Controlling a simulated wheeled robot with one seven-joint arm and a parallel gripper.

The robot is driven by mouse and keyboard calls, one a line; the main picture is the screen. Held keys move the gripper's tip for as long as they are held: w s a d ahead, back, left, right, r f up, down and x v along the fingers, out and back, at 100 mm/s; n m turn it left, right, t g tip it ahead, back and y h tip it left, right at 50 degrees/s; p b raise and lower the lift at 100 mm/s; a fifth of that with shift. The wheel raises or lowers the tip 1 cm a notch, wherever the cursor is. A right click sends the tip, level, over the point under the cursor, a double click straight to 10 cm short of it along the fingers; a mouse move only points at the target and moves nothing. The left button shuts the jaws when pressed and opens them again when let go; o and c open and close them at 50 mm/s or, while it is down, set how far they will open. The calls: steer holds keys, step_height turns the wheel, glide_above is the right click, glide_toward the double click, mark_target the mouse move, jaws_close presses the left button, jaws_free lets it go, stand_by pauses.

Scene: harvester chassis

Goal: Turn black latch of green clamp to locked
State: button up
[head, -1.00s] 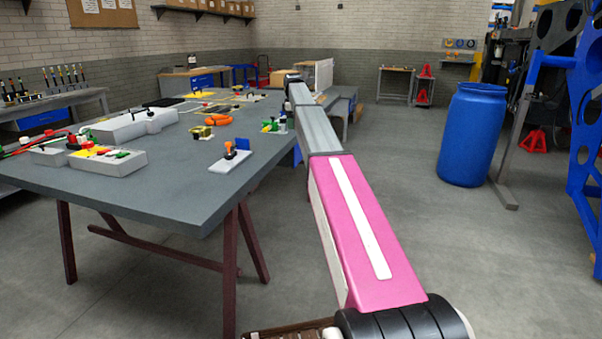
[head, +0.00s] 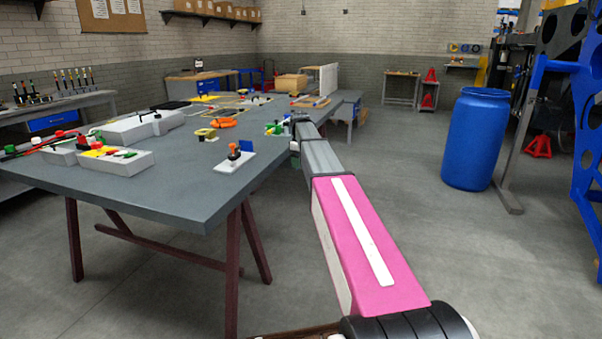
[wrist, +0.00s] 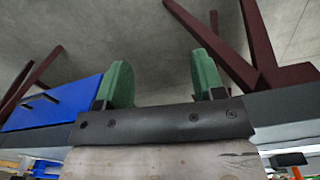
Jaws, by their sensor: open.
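My gripper (wrist: 162,82) shows in the wrist view as two green fingertips held apart, with nothing between them. In the head view, my arm's far end is beside the table's right edge, and the gripper is mostly hidden there. A small green item (head: 276,128) with other colours sits on the table by that edge, just left of my arm's end. It may be the green clamp, but it is too small to make out a black latch or its position. I cannot make out the clamp in the wrist view.
The grey table (head: 150,190) has an orange-handled clamp (head: 236,156) on a white base, an orange ring (head: 223,122) and grey boxes (head: 115,162). The wrist view shows the table's edge, dark red legs (wrist: 215,45) and a blue panel (wrist: 50,103). A blue barrel (head: 475,140) stands right, with clear floor between.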

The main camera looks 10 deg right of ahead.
steer(key=shift+m, duration=0.5)
steer(key=shift+s+a+f, duration=0.2)
steer(key=shift+s+f, duration=1.3)
steer(key=shift+f, duration=0.3)
steer(key=s+a+f+m, duration=0.1)
steer(key=s+f+m, duration=0.2)
steer(key=s+f, duration=0.4)
steer(key=s+a+f+m, duration=0.1)
steer(key=s+f+m, duration=0.2)
steer(key=s+f, duration=0.4)
steer(key=s+a+f+m, duration=0.1)
steer(key=s+f+m, duration=0.2)
steer(key=s+f, duration=0.5)
steer(key=s, duration=1.1)
steer(key=shift+s, duration=0.35)
steer(key=shift+a, duration=0.1)
